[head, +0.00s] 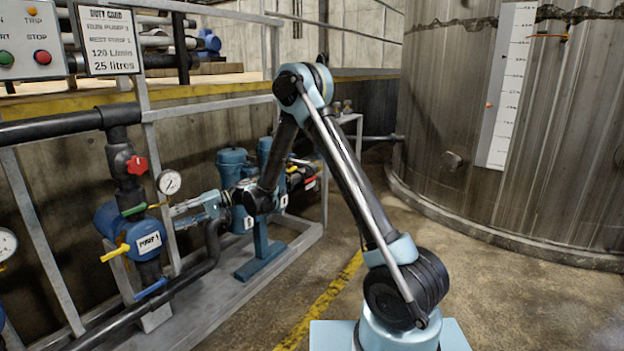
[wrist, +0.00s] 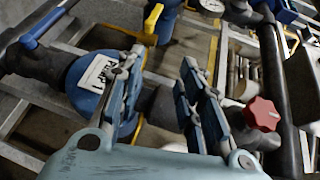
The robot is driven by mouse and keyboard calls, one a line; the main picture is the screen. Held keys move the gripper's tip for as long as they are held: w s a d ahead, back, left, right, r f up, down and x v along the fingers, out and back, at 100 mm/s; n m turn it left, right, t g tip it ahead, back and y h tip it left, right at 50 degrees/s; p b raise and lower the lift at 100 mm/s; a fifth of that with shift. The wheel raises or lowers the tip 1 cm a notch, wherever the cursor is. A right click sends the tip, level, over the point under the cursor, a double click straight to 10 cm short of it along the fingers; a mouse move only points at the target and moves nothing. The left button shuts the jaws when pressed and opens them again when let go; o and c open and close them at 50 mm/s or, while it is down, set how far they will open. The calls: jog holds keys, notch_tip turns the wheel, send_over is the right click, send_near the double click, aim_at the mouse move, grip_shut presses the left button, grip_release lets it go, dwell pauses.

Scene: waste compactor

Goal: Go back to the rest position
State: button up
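My gripper (head: 177,213) is at the end of my bent arm on the left of the head view, pointing left at the pipework. In the wrist view the two fingers of my gripper (wrist: 162,62) stand apart with nothing seen between them. Behind them is a blue pump body (wrist: 88,103) with a white label reading PUMP 1. In the head view the same blue body (head: 113,222) is left of my fingers. A red valve knob (wrist: 262,114) shows right of the fingers in the wrist view; I cannot tell any contact.
A pressure gauge (head: 169,182) and a grey upright frame (head: 150,130) are close to my gripper. A yellow handle (head: 116,252) and a blue handle (head: 150,290) stick out below. A large tank (head: 450,130) stands at right. Floor (head: 530,300) in front of it is clear.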

jog(key=d+r+m+t+h, duration=0.1)
jog(key=d+r+t+h, duration=0.3)
jog(key=d, duration=1.2)
jog(key=d+r+m+t+h, duration=0.1)
jog(key=d+r+m+t, duration=0.35)
jog(key=d, duration=1.15)
jog(key=s+d+f+h, duration=0.2)
jog(key=s+d, duration=0.4)
jog(key=d, duration=0.5)
jog(key=s+d+f+h, duration=0.3)
jog(key=s+d, duration=0.4)
jog(key=d, duration=0.3)
jog(key=s+d+f+t+h, duration=0.1)
jog(key=s+d+f+h, duration=0.2)
jog(key=s+d, duration=0.4)
jog(key=d+h, duration=0.1)
jog(key=d, duration=0.3)
jog(key=shift+s+d+f, duration=0.2)
jog(key=shift+d+f, duration=0.05)
jog(key=shift+d, duration=0.05)
jog(key=shift+m, duration=0.25)
